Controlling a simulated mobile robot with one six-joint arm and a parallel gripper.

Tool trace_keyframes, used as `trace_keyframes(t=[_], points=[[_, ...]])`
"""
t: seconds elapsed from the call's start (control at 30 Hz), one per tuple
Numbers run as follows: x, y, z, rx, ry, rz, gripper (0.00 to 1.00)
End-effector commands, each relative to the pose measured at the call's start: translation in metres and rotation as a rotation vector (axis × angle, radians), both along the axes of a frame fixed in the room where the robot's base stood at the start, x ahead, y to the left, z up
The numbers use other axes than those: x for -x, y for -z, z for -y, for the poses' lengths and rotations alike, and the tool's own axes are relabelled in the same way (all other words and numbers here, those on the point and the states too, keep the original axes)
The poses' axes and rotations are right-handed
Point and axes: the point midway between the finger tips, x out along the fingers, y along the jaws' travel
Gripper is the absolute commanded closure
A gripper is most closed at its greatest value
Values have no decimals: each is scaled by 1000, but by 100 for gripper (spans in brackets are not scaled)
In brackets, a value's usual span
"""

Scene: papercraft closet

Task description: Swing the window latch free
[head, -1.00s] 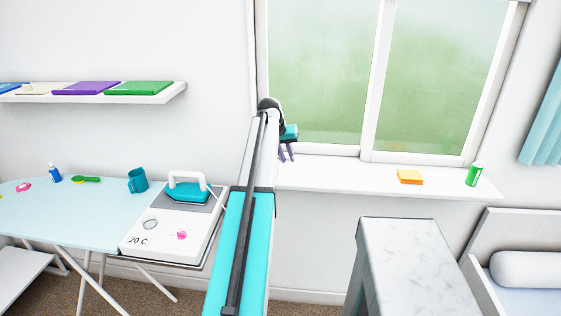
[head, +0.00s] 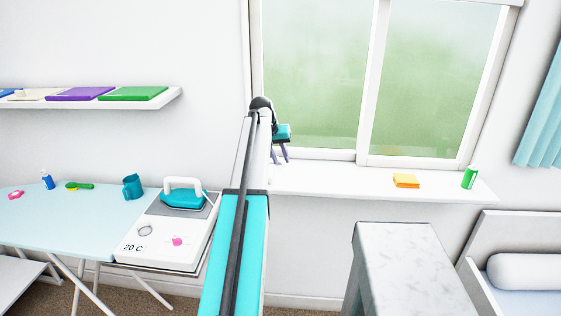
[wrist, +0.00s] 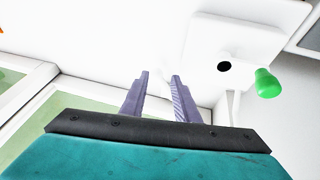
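The window (head: 376,80) has white frames and green-tinted panes; its lower left corner is behind my arm in the head view. My gripper (head: 278,158) is at that corner, pointing down just above the sill. In the wrist view my gripper (wrist: 159,76) has two purple fingers standing apart with nothing between them. The fingers appear apart from the green tip. No latch is visible in the head view.
The white sill (head: 340,180) holds an orange pad (head: 405,181) and a green can (head: 469,177). An ironing board (head: 75,220) with a white iron station (head: 160,238) stands at left. A marble-topped stand (head: 410,260) is in front at right.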

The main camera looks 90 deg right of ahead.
Motion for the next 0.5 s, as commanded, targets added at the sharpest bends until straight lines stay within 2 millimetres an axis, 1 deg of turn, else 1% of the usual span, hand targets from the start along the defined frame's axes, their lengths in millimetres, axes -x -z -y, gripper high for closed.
trace_keyframes(t=[0.5], points=[[-16, -63, -25, 5, -1, -1, 72]])
